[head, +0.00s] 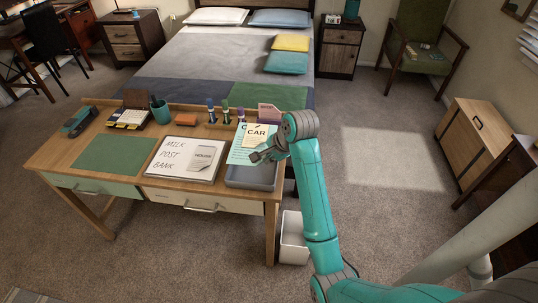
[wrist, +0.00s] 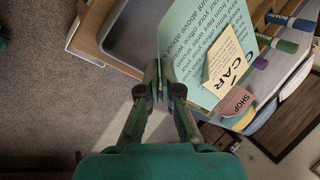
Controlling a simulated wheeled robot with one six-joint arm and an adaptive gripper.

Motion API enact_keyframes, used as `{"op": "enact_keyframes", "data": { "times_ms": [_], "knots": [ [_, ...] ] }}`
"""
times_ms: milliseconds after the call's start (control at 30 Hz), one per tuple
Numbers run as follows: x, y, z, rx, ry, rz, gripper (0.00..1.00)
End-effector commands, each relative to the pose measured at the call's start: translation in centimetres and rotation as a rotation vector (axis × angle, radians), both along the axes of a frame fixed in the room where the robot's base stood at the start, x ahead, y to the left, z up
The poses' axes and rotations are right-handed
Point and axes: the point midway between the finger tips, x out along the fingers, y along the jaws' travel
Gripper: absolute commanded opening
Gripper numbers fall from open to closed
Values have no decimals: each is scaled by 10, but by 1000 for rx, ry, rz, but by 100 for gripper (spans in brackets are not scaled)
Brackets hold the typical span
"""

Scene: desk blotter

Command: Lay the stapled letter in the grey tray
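The stapled letter is a pale teal printed sheet (head: 239,152) with a cream note marked CAR on it. It also shows in the wrist view (wrist: 195,50), with print across it and the note at its right. My gripper (head: 262,156) is closed on the letter's near edge; in the wrist view the fingertips (wrist: 160,82) pinch it. The letter is above the back part of the grey tray (head: 250,184) and hides part of it. The tray's front and floor show bare at the desk's right end. In the wrist view the tray (wrist: 128,40) is at upper left.
A whiteboard (head: 162,170) with a note marked HOUSE lies left of the tray. A green blotter (head: 110,155) is further left. Several markers (head: 225,112) and a pink card (head: 270,113) stand along the desk's back. A white bin (head: 293,240) stands on the floor below.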

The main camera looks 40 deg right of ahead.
Motion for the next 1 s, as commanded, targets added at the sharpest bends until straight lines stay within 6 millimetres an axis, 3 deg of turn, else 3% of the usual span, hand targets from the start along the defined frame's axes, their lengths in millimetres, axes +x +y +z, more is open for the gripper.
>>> {"op": "enact_keyframes", "data": {
  "times_ms": [1000],
  "knots": [
    [0,0,-69,1,1,1,0]
  ]
}}
